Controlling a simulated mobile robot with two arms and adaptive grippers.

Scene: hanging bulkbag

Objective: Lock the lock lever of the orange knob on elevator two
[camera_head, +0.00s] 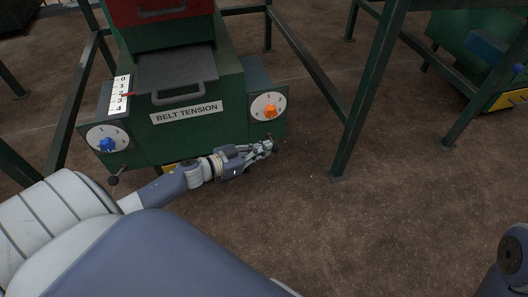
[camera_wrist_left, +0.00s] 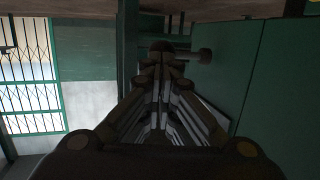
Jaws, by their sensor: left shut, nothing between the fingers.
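The orange knob (camera_head: 270,111) sits on a white dial at the right of the green belt tension machine's front. A dark round lever end (camera_head: 277,149) shows below that dial, at the tips of my left gripper (camera_head: 265,147). In the left wrist view, a dark lever with a round end (camera_wrist_left: 204,55) sticks out from the green panel, just right of and beyond the fingertips of my left gripper (camera_wrist_left: 158,62). The left gripper is shut and empty. Whether it touches the lever I cannot tell. My right gripper is out of view.
A blue knob (camera_head: 107,145) on a second dial is at the machine's left, with another ball-ended lever (camera_head: 114,180) below it. A grey handle (camera_head: 179,97) juts out above the belt tension label (camera_head: 187,112). A green frame leg (camera_head: 347,140) stands to the right. Open floor lies in front.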

